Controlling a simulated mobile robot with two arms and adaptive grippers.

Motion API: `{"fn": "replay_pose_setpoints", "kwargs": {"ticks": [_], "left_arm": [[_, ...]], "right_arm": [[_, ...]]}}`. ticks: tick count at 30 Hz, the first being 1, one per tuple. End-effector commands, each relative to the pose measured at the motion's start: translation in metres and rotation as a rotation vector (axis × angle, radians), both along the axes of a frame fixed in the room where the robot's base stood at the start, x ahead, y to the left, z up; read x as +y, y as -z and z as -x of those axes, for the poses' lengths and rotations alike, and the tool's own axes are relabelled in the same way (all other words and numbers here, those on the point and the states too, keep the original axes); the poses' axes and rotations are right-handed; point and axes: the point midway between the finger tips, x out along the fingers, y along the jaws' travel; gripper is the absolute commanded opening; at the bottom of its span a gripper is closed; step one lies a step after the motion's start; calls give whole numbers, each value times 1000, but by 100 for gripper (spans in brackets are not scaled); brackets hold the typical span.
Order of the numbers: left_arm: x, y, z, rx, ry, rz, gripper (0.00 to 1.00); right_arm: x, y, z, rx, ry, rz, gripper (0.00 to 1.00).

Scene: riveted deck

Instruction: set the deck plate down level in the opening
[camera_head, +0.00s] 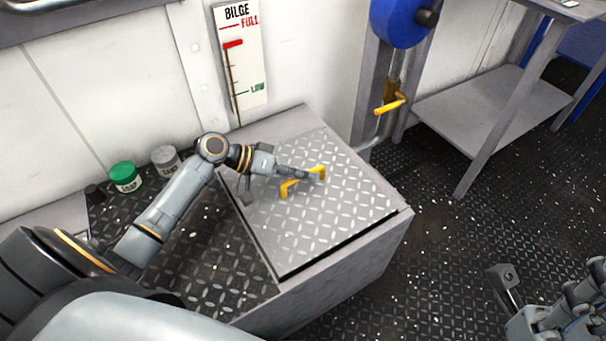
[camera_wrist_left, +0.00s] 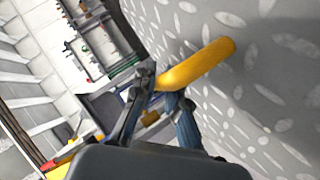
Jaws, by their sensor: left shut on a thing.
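The deck plate (camera_head: 335,210) is a pale grey diamond-tread plate with a yellow handle (camera_head: 288,188). It lies over the top of a raised grey box, with a dark line under its front right edge. I cannot tell whether it sits fully level in the opening, as the plate hides most of it. My left gripper (camera_head: 304,176) is shut on the handle. In the left wrist view the fingers close around the yellow bar (camera_wrist_left: 195,65), with the tread surface beside it. My right gripper (camera_head: 552,275) shows at the lower right, its fingers spread, empty and away from the plate.
A green-lidded jar (camera_head: 125,178) and a grey-lidded jar (camera_head: 165,159) stand left of the box by the wall. A bilge gauge (camera_head: 241,60) hangs behind. A yellow-handled lever (camera_head: 390,106) and a grey shelf table (camera_head: 480,110) stand at right. The dark floor between is clear.

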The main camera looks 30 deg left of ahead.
Motion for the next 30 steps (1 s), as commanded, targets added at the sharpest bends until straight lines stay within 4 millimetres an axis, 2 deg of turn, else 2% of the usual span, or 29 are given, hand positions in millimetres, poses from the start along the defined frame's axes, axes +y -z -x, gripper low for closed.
{"fn": "replay_pose_setpoints", "kwargs": {"ticks": [30], "left_arm": [[0, -4, -1, -5, -1, 3, 0]], "right_arm": [[0, -7, 0, 0, -1, 0, 33]]}}
